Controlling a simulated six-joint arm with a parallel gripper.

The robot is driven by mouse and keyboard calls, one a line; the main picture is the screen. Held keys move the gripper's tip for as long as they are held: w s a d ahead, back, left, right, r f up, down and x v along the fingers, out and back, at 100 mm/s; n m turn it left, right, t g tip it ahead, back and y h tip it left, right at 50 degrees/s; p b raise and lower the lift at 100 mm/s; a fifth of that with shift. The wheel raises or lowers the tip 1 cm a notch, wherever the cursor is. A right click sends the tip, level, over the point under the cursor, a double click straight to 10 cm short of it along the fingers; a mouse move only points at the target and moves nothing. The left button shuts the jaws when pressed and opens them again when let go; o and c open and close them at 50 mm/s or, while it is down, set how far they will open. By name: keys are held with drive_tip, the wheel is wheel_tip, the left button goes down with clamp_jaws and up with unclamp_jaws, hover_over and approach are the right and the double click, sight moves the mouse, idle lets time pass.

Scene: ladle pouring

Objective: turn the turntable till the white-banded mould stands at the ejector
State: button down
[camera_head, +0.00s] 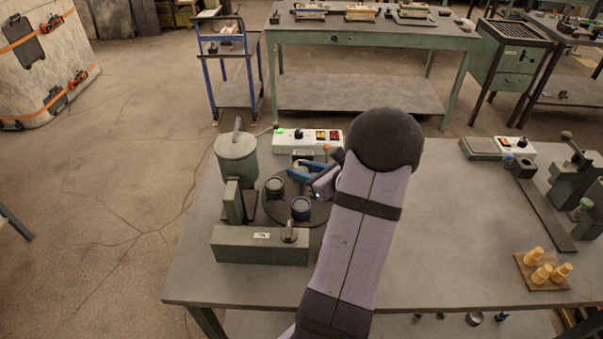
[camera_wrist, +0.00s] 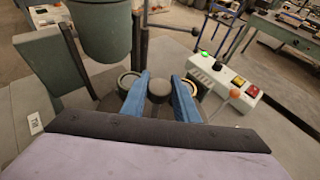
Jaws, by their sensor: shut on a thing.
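The dark round turntable (camera_head: 272,212) stands on the bench, partly hidden by my arm. A green-rimmed mould (camera_head: 274,184) and a blue-rimmed mould (camera_head: 300,206) stand on it. My gripper (camera_head: 299,173) is over the turntable's far side. In the wrist view, my gripper (camera_wrist: 160,95) has its blue fingers either side of a dark round knob (camera_wrist: 159,87) and is shut on it. One mould (camera_wrist: 127,80) shows left of the fingers. Another mould (camera_wrist: 194,87) with a pale ring shows at right; I cannot tell whether this is the white band. I cannot identify the ejector with certainty.
A green tank (camera_head: 237,158) stands left of the turntable and a long green block (camera_head: 258,247) in front. A control box (camera_head: 310,142) with a lit green button is behind. Yellow pieces (camera_head: 541,274) stand at right.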

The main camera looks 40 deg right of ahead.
drive_tip(key=c, duration=1.4)
unclamp_jaws()
drive_tip(key=b+v, duration=0.1)
drive_tip(key=v, duration=0.6)
drive_tip(key=shift+s+r, duration=0.15)
